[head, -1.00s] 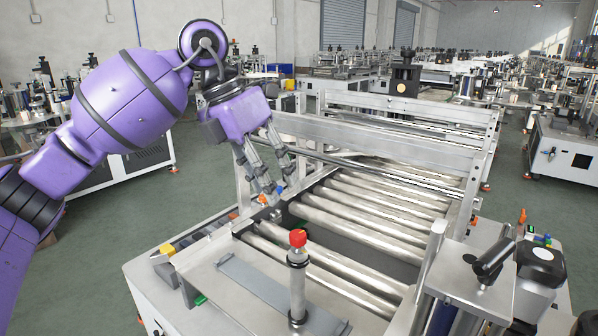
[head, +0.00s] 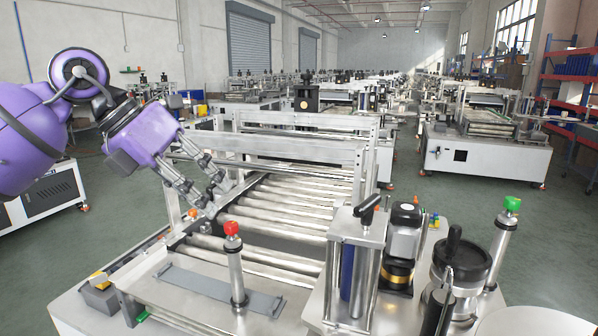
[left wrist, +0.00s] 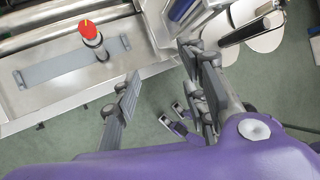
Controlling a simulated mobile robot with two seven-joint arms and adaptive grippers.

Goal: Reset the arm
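My left arm comes in from the left in the head view. Its purple left gripper (head: 213,203) hangs over the left side of the labeller's metal rollers (head: 290,205), fingers pointing down and right. In the left wrist view its two grey fingers (left wrist: 160,82) are spread wide with nothing between them. Whether the fingertips touch the machine in the head view I cannot tell. A small pair of grey fingers with purple behind them, apparently my right gripper (left wrist: 172,116), shows low over the floor in the left wrist view. It is absent from the head view.
A post with a red knob (head: 232,229) stands on a grey plate (head: 200,287) in front of the rollers. A metal frame (head: 290,150) crosses behind them. A green-knobbed post (head: 511,205) stands at right. Green floor (head: 450,215) is clear between machine rows.

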